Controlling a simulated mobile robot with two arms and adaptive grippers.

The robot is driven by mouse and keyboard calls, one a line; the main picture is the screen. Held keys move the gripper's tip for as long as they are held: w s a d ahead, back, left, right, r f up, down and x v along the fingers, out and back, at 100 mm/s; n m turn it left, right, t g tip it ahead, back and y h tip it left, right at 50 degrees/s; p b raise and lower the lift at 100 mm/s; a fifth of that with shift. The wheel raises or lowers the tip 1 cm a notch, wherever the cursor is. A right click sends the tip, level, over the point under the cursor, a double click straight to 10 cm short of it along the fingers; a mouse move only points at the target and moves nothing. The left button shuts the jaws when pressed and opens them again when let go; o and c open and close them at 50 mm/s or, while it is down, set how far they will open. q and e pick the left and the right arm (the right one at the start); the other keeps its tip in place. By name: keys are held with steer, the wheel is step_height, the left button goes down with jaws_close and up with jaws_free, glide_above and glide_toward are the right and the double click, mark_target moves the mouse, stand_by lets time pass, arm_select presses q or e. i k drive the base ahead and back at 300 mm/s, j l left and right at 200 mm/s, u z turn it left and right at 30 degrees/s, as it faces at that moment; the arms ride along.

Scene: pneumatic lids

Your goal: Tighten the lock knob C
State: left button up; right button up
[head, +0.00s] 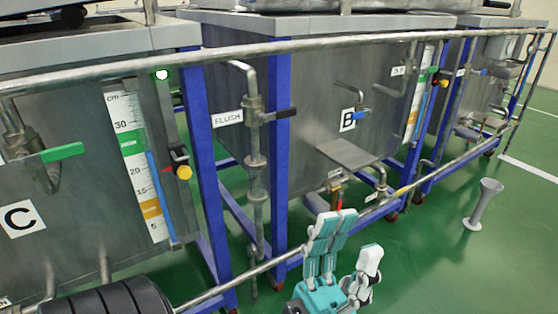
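Tank C stands at the left, with a white "C" label (22,219) on its grey front. I cannot tell for sure which part is lock knob C. A small yellow knob (184,172) on a black fitting (178,153) sits right of the level gauge (138,165) on this tank. Dark parts (70,17) on the tank top are cut off by the frame. My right gripper is not in view.
A long grey handrail (300,44) crosses in front of the tanks, with a lower rail (400,191) below. Tank B (310,85) and a pipe labelled "FLUSH" (227,119) are beyond. A grey flared stand (482,205) is at the right. Green floor (450,275) is clear there.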

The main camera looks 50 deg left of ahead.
mark_target(184, 172)
steer(key=i+l+z, duration=0.3)
steer(key=i, duration=0.15)
steer(key=i+l+z, duration=0.1)
steer(key=i+z, duration=0.15)
steer(key=i, duration=0.2)
steer(key=i+u, duration=0.3)
steer(key=u, duration=0.15)
steer(key=i+l+u, duration=0.15)
steer(key=i+u, duration=0.15)
steer(key=u, duration=0.15)
steer(key=i+u, duration=0.1)
steer(key=u, duration=0.35)
steer(key=i+u, duration=0.1)
steer(key=u, duration=0.4)
steer(key=i+l+u, duration=0.1)
steer(key=u, duration=0.35)
steer(key=l+u, duration=0.15)
steer(key=u, duration=0.35)
steer(key=i+l+u, duration=0.1)
steer(key=u, duration=0.35)
steer(key=i+l+u, duration=0.1)
steer(key=u, duration=0.4)
steer(key=i+l+u, duration=0.1)
steer(key=l+u, duration=0.5)
steer(key=u, duration=0.35)
